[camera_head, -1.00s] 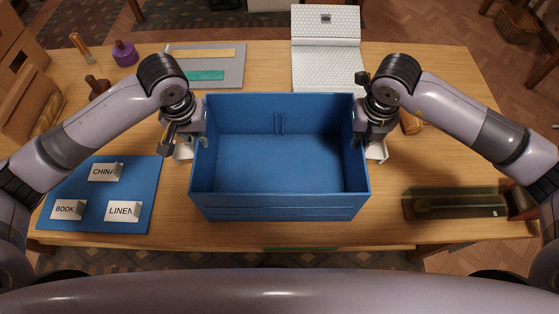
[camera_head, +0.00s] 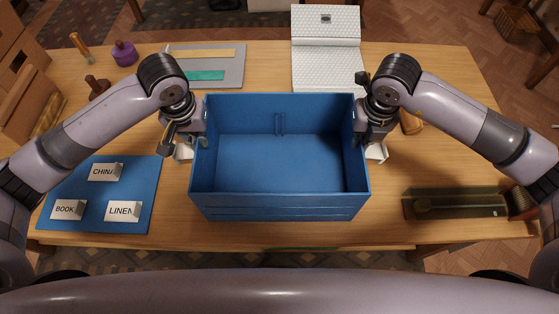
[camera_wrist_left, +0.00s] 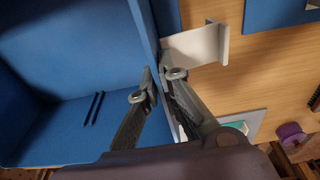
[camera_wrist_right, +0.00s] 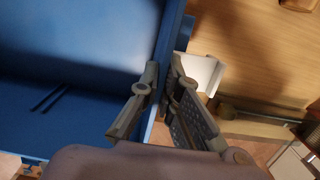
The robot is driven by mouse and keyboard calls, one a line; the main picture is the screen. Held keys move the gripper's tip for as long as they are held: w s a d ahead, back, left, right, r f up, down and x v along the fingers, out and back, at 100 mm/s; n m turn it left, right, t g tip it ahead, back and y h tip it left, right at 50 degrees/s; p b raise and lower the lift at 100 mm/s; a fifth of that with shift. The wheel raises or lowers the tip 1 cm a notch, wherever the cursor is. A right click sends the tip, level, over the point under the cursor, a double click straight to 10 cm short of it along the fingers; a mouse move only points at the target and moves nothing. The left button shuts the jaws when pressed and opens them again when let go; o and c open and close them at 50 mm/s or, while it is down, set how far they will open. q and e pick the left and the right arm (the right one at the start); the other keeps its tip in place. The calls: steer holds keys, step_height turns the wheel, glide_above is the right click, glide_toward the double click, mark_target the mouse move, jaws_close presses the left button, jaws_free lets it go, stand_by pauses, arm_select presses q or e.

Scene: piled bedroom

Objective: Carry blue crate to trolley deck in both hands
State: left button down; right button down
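The blue crate (camera_head: 280,207) stands upright on the wooden table in front of me. It is open at the top and looks empty. My left gripper (camera_head: 194,138) is at the crate's left wall, and my right gripper (camera_head: 366,136) is at its right wall. In the left wrist view the fingers (camera_wrist_left: 161,76) straddle the wall, one inside and one outside, and look closed on it. In the right wrist view the fingers (camera_wrist_right: 161,78) pinch the other wall the same way. A white bracket shows outside each wall. I cannot make out a trolley deck.
A blue mat (camera_head: 88,222) with CHINA, BOOK and LINEN labels lies left of the crate. A grey board (camera_head: 233,62) and a white quilted piece (camera_head: 325,75) lie behind it. A dark green tray (camera_head: 455,204) lies at the right. Cardboard boxes (camera_head: 28,85) stand far left.

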arm_select(q)
steer(key=shift+w+r, duration=0.1)
steer(key=shift+r, duration=0.1)
arm_select(e)
steer(key=shift+w+r, duration=0.1)
steer(key=shift+r, duration=0.1)
